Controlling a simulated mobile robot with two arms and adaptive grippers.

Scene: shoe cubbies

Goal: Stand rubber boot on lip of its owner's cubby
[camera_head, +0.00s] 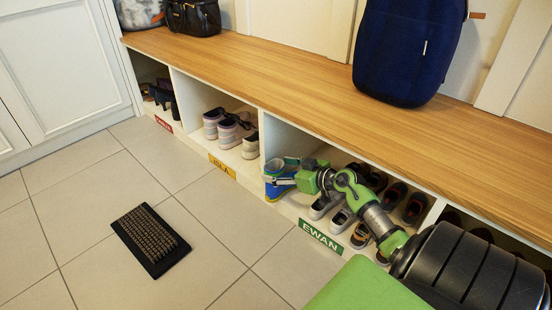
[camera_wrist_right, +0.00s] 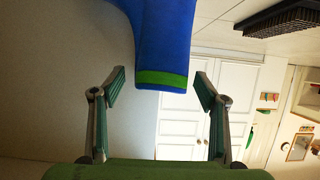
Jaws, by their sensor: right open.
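A blue rubber boot (camera_head: 276,190) stands on the lip at the left end of the cubby with the green EWAN label (camera_head: 320,236). In the right wrist view the picture is upside down, and the boot (camera_wrist_right: 162,50) shows a green band near its rim. My right gripper (camera_head: 286,170) is open at the top of the boot. Its two fingers (camera_wrist_right: 160,88) are on either side of the boot's rim, with gaps to both sides. My left gripper is not in view.
Several shoes (camera_head: 340,215) sit in the EWAN cubby behind my arm. The ISLA cubby (camera_head: 222,165) holds shoes too. A wooden bench top (camera_head: 300,85) runs above, bearing a blue backpack (camera_head: 405,50). A brush mat (camera_head: 150,240) lies on otherwise clear tiles.

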